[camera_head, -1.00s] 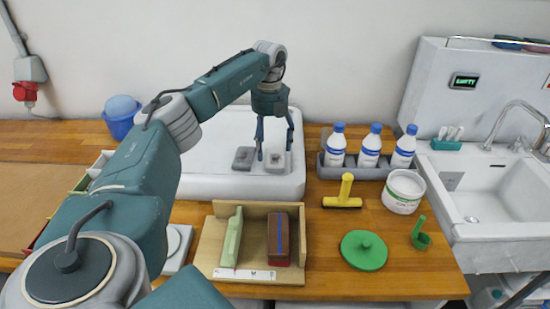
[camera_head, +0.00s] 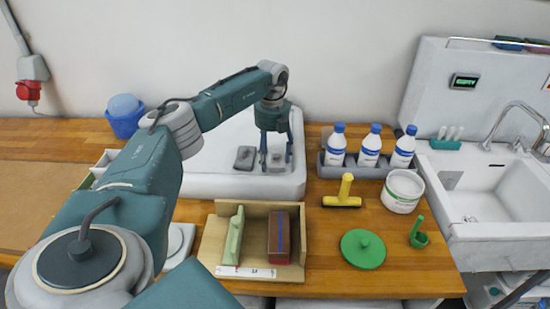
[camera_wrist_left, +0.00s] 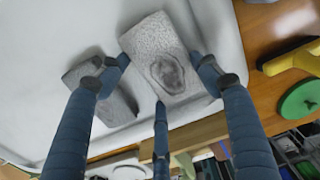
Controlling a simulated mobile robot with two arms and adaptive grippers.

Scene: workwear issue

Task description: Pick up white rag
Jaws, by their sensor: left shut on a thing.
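The white rag (camera_head: 276,162) looks like a pale grey, folded rectangular pad in the white tray. My left gripper (camera_head: 276,158) points down at it, with fingers on both sides, and is shut on it. In the left wrist view the rag (camera_wrist_left: 168,68) lies between the fingers of the gripper (camera_wrist_left: 160,72), with a dark oval mark on its upper face. It still appears to be down on the tray floor. A darker grey rag (camera_head: 244,158) lies just to its left; it also shows in the left wrist view (camera_wrist_left: 110,98), partly behind a finger.
The white tray (camera_head: 225,187) has a raised rim. In front stands a wooden holder (camera_head: 258,209) with a green and a brown block. To the right are several bottles (camera_head: 370,147), a yellow-handled tool (camera_head: 345,190), a white tub (camera_head: 403,190) and a green lid (camera_head: 363,249).

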